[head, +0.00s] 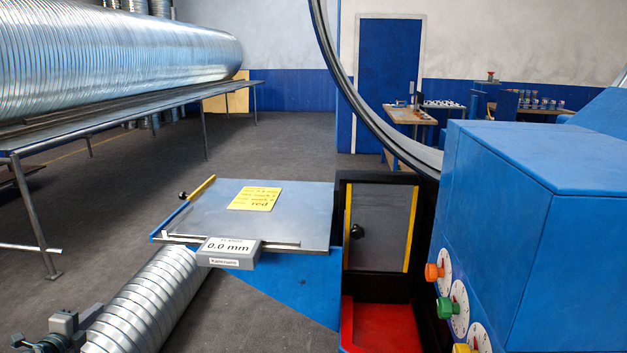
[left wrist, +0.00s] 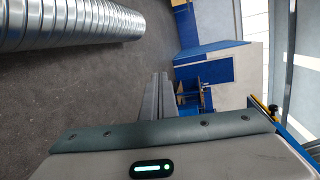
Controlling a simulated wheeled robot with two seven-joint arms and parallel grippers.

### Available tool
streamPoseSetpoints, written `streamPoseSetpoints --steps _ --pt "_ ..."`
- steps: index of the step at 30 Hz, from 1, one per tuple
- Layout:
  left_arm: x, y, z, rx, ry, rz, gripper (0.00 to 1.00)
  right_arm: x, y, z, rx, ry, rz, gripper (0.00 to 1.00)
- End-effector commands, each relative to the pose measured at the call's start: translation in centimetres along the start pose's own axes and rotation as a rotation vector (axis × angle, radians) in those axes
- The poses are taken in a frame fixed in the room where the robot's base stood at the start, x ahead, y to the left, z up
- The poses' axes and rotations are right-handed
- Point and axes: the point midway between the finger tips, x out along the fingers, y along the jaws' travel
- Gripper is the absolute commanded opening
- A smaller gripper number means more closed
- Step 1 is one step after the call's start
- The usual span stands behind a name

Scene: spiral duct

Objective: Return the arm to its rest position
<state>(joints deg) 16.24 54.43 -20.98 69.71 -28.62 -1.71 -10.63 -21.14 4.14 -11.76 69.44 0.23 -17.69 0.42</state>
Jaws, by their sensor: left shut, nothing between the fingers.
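My left gripper (head: 82,319) is low at the left of the head view, beside the near end of a ribbed metal duct (head: 150,298). Its two fingers (left wrist: 158,98) show side by side in the left wrist view, shut with nothing between them. The gripper is over the floor side of the duct; whether it touches the duct is hard to tell. My right gripper is in neither view.
A metal-topped table (head: 300,205) with a yellow note and a "0.0 mm" display stands at centre. A blue machine with coloured knobs (head: 540,230) fills the right. A large duct (head: 110,60) lies on a long rack at left. Grey floor (head: 110,210) between is clear.

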Motion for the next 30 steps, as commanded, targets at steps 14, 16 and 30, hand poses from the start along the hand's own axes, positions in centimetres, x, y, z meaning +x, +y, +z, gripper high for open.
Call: streamPoseSetpoints --steps 14,16,30 --pt "-15.3 25.5 6.1 -0.387 -0.272 0.395 0.00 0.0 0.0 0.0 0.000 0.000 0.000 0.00" --pt "-17.8 28.0 6.9 -0.429 -0.315 0.439 0.00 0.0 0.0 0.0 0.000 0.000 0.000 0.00" --pt "-28.7 39.0 6.3 -0.620 -0.482 0.616 0.00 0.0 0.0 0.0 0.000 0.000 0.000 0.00"
